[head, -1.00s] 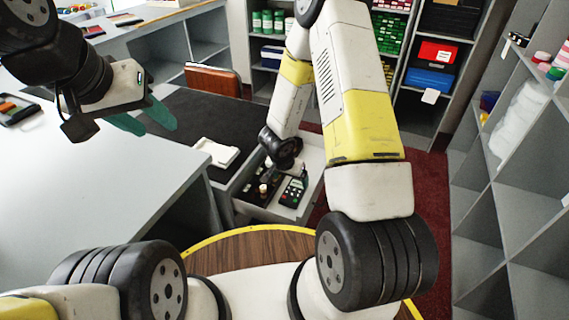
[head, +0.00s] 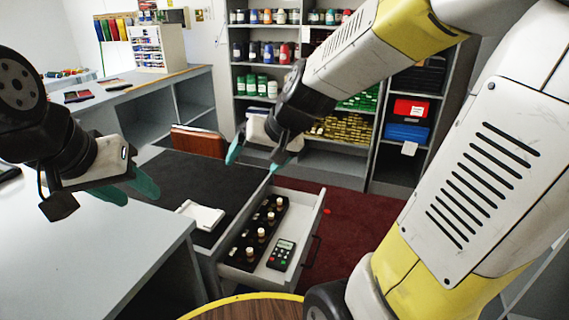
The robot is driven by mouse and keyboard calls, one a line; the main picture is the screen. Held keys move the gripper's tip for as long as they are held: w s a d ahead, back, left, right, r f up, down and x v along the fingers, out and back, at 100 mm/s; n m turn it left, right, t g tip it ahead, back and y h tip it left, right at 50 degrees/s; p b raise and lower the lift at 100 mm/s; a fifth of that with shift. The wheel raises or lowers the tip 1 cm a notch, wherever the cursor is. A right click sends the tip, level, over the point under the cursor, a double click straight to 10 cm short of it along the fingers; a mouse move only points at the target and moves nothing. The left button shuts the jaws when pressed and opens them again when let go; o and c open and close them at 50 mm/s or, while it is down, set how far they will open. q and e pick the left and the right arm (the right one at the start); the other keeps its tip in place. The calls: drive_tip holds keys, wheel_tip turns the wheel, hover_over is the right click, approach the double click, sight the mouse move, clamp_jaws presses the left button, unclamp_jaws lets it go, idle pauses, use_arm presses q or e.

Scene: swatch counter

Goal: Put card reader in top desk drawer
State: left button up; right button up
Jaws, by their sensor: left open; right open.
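The card reader (head: 281,254), a small dark device with coloured keys, lies flat in the open top desk drawer (head: 310,226). It rests beside a black stamp rack (head: 249,244) and nothing holds it. My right gripper (head: 254,158) is open and empty, raised above the far end of the drawer and apart from the card reader.
The desk (head: 178,171) has a dark top with a white pad (head: 201,215) near the drawer. A brown chair (head: 199,140) stands behind it. Shelves of jars (head: 262,88) line the back.

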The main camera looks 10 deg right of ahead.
drive_tip(key=s+d+r+h, duration=0.1)
drive_tip(key=s+d+r, duration=0.1)
drive_tip(key=s, duration=0.4)
drive_tip(key=s+d+r+n, duration=0.1)
drive_tip(key=s+d+r, duration=0.1)
drive_tip(key=s+d, duration=0.2)
drive_tip(key=s, duration=0.3)
drive_tip(key=shift+r+h, duration=0.2)
drive_tip(key=shift+h, duration=0.2)
drive_tip(key=shift+c, duration=0.4)
